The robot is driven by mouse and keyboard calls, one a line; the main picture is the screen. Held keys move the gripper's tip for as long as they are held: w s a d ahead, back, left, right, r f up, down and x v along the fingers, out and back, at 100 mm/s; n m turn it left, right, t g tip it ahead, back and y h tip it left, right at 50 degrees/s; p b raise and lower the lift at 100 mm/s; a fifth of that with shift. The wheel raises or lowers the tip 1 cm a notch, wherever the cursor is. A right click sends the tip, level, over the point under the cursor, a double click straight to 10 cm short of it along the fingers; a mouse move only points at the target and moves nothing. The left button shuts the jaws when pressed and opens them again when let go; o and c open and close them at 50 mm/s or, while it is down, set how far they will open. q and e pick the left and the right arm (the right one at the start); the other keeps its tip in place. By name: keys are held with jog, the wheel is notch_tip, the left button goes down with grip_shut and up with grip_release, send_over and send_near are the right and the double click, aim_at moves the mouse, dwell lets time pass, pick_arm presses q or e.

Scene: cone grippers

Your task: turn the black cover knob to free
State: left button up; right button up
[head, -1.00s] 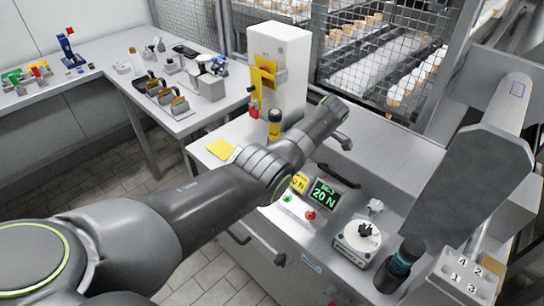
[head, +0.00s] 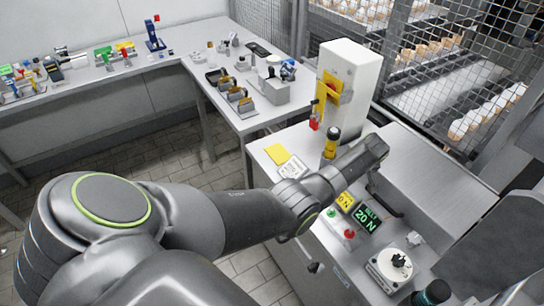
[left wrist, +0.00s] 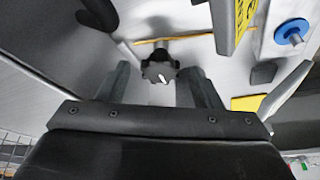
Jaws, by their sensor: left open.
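A black lobed knob (left wrist: 159,70) with a white mark on its face shows in the left wrist view. My left gripper (left wrist: 158,76) is open, one dark finger on each side of the knob, with gaps between. I cannot tell how deep the fingers reach around it. In the head view my left arm reaches over the grey machine, and its wrist (head: 362,160) hides the gripper and this knob. My right gripper is not in view.
A white box (head: 350,85) with yellow and red fittings and a yellow-black post (head: 330,145) stand behind my wrist. A green display (head: 367,217) reading 20 N, red button (head: 349,234) and round dial unit (head: 390,268) lie in front. Wire mesh (head: 430,45) stands behind.

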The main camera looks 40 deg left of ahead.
pick_arm(q)
jog(key=m+t+h, duration=0.1)
jog(key=m, duration=0.2)
jog(key=shift+s+a+p, duration=0.1)
jog(key=shift+a+p, duration=0.05)
jog(key=shift+p, duration=0.25)
jog(key=shift+a+m+h, duration=0.1)
jog(key=shift+m+h, duration=0.2)
jog(key=shift+m, duration=0.7)
jog(key=shift+f+m+h+b, duration=0.1)
jog(key=shift+m+h+b, duration=0.25)
jog(key=shift+m, duration=0.45)
jog(key=m+h+b, duration=0.1)
jog(key=m+b, duration=0.1)
jog(key=m, duration=0.1)
jog(key=shift+a+f, duration=0.1)
jog(key=shift+a, duration=0.1)
jog(key=v, duration=1.8)
jog(key=s+a+f, duration=0.3)
jog(key=s+f, duration=0.6)
jog(key=s, duration=0.2)
jog(key=s+a+f+n, duration=0.1)
jog(key=s+a+f, duration=0.2)
jog(key=s+f, duration=0.5)
jog(key=s+y, duration=0.1)
jog(key=s, duration=0.3)
jog(key=shift+a+f+b, duration=0.35)
jog(key=shift+a+f, duration=0.05)
